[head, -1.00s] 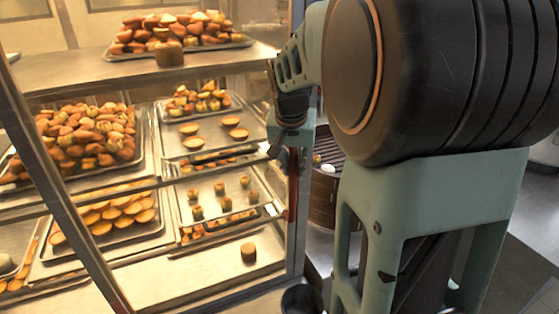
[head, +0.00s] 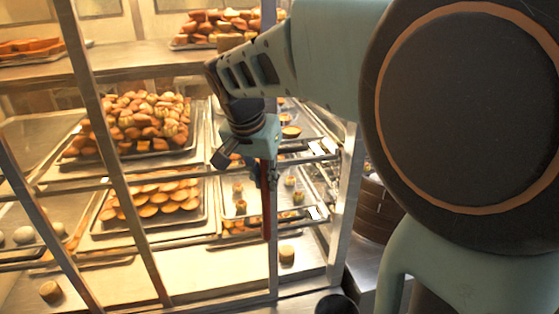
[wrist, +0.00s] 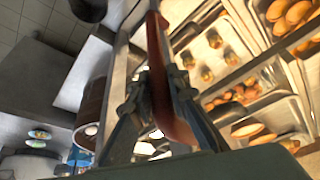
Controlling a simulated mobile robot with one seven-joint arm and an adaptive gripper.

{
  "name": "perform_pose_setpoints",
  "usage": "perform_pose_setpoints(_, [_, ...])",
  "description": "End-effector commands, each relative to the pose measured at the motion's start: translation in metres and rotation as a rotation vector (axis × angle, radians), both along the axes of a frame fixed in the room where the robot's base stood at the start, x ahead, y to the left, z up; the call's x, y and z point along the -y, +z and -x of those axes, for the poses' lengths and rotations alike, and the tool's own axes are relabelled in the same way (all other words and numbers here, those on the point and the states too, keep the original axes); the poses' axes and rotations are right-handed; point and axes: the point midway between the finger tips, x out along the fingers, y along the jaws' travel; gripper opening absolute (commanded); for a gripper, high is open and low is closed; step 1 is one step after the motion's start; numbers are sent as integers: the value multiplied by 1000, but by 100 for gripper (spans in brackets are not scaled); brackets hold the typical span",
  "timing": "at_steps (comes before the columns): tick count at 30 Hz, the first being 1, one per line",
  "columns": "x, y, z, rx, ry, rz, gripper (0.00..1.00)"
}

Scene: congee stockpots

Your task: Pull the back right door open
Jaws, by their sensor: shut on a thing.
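The back right door (head: 273,268) of the lit glass display case is a clear panel in a slim metal frame. Its red-brown upright handle (head: 266,215) is near its right edge. My gripper (head: 264,172) is shut on the handle, partly hidden by my wrist in the head view. In the wrist view the handle (wrist: 157,45) runs between my two fingers (wrist: 163,85). The door's edge stands apart from the case's right post (head: 345,215), with trays showing through the gap, so the door is partly open.
Pastries lie on trays (head: 205,222) inside the case, on several levels. A small pastry (head: 287,254) sits on the bottom shelf. A dark round container (head: 335,305) stands near the post's foot, and a brown drum-like vessel (head: 374,212) stands right of the case.

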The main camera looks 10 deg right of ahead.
Motion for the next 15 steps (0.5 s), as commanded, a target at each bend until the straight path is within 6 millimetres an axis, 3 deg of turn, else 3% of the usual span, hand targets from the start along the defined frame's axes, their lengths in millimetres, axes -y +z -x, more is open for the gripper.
perform_pose_setpoints(1, [-23, -2, 1, -1, 12, -1, 0])
perform_pose_setpoints(6, [-84, -1, 3, -2, 12, -3, 0])
perform_pose_setpoints(15, [-181, 1, 7, -3, 9, -3, 0])
